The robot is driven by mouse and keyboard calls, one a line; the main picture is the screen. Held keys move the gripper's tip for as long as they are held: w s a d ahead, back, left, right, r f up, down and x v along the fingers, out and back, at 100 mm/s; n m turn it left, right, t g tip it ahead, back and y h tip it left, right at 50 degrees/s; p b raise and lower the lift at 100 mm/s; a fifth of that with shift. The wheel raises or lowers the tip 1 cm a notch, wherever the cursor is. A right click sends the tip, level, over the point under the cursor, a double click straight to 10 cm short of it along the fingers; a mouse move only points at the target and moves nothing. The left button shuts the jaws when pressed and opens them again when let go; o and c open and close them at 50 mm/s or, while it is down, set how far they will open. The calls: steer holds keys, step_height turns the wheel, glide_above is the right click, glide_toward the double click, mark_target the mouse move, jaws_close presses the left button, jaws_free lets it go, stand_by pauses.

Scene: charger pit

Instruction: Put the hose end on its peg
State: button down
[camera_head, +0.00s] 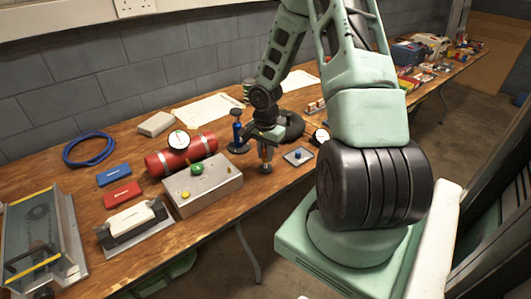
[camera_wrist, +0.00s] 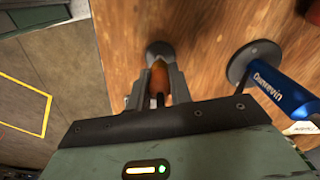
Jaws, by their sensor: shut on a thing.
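My gripper (camera_head: 266,137) is over the bench, pointing down. In the wrist view its fingers (camera_wrist: 158,95) are shut on an orange-brown cylindrical piece (camera_wrist: 159,76) with a grey round end (camera_wrist: 159,51). The piece also shows below the gripper in the head view (camera_head: 265,153); I cannot tell for certain that it is the hose end, or whether it touches the bench. To its right, a small grey plate (camera_head: 290,159) carries a short blue peg (camera_head: 298,154). I cannot tell whether this is the hose's peg.
A blue upright cylinder on a round base (camera_head: 237,132) stands close left of my gripper; it shows in the wrist view (camera_wrist: 280,90). A black round object (camera_head: 291,126) lies behind. A metal box with knobs (camera_head: 205,189) and a red cylinder (camera_head: 180,154) are left.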

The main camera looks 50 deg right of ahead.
mark_target(265, 148)
steer(key=shift+f+b, duration=1.2)
steer(key=shift+f, duration=0.2)
steer(key=c, duration=1.2)
jaws_free()
step_height(265, 148, up, 18)
steer(key=shift+f+p, duration=0.25)
steer(key=shift+p, duration=0.75)
